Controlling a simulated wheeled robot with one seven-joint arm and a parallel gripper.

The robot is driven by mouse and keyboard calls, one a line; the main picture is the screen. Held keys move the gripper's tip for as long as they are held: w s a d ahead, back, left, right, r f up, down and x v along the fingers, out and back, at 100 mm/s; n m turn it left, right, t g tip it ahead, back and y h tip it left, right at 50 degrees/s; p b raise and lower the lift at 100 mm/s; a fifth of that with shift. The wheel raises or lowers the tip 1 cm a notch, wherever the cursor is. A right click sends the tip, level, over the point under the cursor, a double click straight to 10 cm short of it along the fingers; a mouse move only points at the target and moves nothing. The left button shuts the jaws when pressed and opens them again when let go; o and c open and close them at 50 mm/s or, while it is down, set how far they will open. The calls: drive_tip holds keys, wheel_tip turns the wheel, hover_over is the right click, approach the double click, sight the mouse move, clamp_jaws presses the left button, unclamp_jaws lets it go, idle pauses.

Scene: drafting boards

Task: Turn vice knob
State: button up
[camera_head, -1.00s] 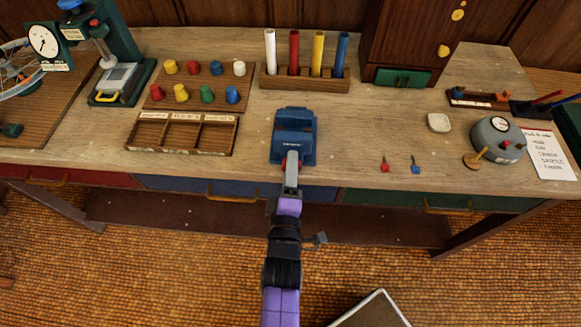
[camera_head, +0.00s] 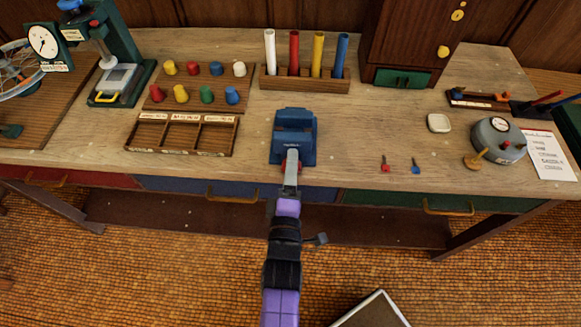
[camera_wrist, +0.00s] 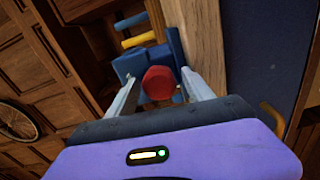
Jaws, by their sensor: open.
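The blue vice (camera_head: 294,133) sits at the front edge of the workbench, near the middle in the head view. It also shows in the wrist view (camera_wrist: 134,66), beyond the fingers. Its red knob (camera_wrist: 159,83) faces the wrist camera and lies between the two fingers of my gripper (camera_wrist: 162,93). The fingers stand on either side of the knob; I cannot tell whether either touches it. In the head view my gripper (camera_head: 291,165) reaches up to the front of the vice and hides most of the knob.
A wooden compartment tray (camera_head: 182,151) lies left of the vice, with a board of coloured pegs (camera_head: 200,87) behind it. A rack of coloured tubes (camera_head: 303,83) stands behind the vice. Two small red and blue pieces (camera_head: 385,166) lie to the right. Drawer handles project below the bench edge.

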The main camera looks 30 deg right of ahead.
drive_tip(key=b+v, duration=0.1)
drive_tip(key=v, duration=0.6)
drive_tip(key=shift+s+a+b, duration=0.25)
drive_tip(key=shift+s+b, duration=0.05)
drive_tip(key=shift+b, duration=0.1)
idle(0.3)
